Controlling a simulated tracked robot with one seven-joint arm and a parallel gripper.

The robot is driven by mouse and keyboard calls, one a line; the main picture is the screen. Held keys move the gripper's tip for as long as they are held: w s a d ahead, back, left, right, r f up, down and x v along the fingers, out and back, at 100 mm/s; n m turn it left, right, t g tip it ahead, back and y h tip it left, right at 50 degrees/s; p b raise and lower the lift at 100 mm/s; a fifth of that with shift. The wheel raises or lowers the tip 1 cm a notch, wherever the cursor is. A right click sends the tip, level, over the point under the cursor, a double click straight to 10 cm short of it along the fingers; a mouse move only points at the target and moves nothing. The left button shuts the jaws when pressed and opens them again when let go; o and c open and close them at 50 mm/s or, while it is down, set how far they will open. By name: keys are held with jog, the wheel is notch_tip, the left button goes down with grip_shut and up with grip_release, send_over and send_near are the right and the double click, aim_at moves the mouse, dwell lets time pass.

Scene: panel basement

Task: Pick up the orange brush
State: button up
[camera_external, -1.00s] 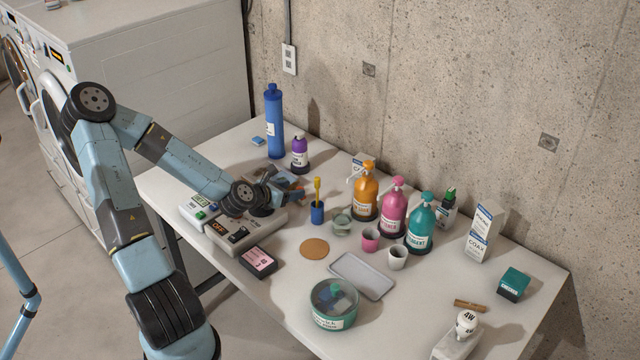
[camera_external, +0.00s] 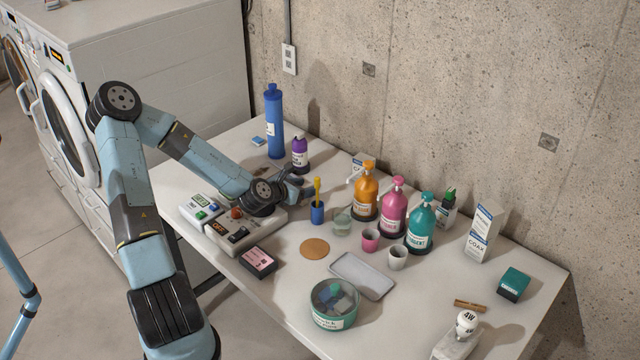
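A brush with a yellow-orange handle (camera_external: 317,188) stands upright in a small blue cup (camera_external: 317,213) on the white table. It is the only thing in view that fits the orange brush. My gripper (camera_external: 304,186) is just left of the handle, at about its height, and points toward it. The fingers are small and partly hidden by my wrist. I cannot tell whether they touch the handle or how far apart they are.
Orange (camera_external: 365,194), pink (camera_external: 393,210) and teal (camera_external: 420,226) pump bottles stand right of the brush. A purple bottle (camera_external: 299,155) and a tall blue cylinder (camera_external: 273,125) stand behind my gripper. A control box (camera_external: 240,235) lies beneath my wrist. A glass jar (camera_external: 343,222) is close by.

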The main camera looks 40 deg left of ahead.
jog(key=c, duration=1)
jog(key=shift+o, duration=0.2)
